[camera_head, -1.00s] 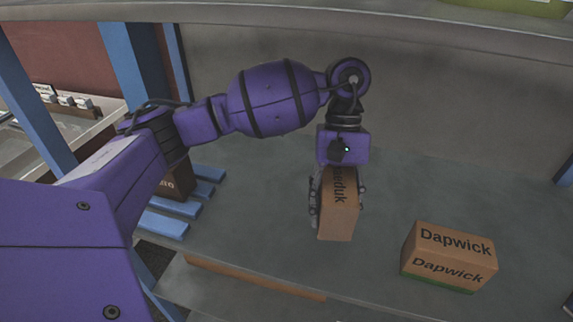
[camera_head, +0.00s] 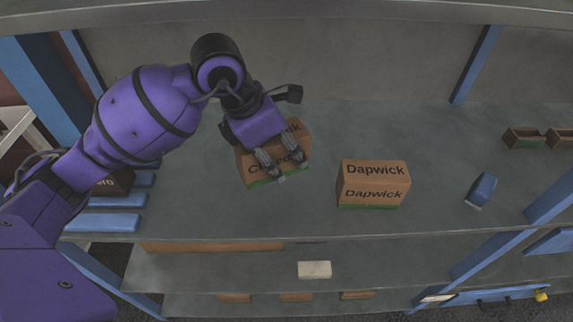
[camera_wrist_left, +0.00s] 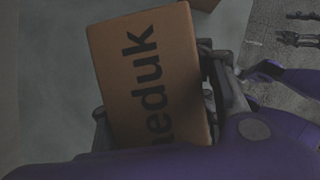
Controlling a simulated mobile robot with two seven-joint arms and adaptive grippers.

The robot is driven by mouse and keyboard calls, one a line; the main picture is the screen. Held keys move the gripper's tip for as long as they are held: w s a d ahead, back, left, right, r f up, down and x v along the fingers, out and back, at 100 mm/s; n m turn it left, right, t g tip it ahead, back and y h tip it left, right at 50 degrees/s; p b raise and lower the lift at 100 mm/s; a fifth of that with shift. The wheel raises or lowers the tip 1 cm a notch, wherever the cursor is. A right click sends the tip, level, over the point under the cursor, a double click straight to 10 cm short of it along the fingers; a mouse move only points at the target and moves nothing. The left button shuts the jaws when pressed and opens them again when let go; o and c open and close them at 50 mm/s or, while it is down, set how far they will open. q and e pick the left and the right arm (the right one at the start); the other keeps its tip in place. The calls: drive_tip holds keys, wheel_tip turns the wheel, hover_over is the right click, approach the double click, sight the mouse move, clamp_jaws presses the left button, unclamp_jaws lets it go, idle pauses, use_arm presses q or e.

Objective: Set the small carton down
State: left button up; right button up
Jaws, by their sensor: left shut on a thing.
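The small carton (camera_head: 260,177) is brown with dark lettering and a green lower edge. It is at the left of the grey shelf in the head view, and its lettered face fills the middle of the left wrist view (camera_wrist_left: 152,85). My left gripper (camera_head: 279,165) is shut on it, with its fingers partly covering the lettering. The carton's base is close to the shelf, but I cannot tell whether it touches. Dark finger-like shapes (camera_wrist_left: 298,28) at the wrist view's upper right may be my right gripper; their state is unclear.
A brown "Dapwick" carton (camera_head: 374,184) stands to the right on the shelf (camera_head: 430,150), with a gap between. A blue item (camera_head: 481,190) and small open bins (camera_head: 524,139) are farther right. A dark box (camera_head: 115,184) is at left. A blue post (camera_head: 475,65) rises behind.

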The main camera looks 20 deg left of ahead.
sight(272, 153)
use_arm(q)
wheel_tip(272, 153, down, 8)
drive_tip(key=shift+f, duration=0.1)
idle(0.4)
drive_tip(key=o, duration=1.2)
drive_tip(key=shift+f, duration=0.25)
drive_tip(key=shift+c, duration=0.2)
drive_tip(key=o, duration=0.4)
drive_tip(key=shift+r, duration=0.1)
drive_tip(key=shift+r, duration=0.2)
drive_tip(key=v, duration=1.2)
drive_tip(key=shift+f, duration=0.1)
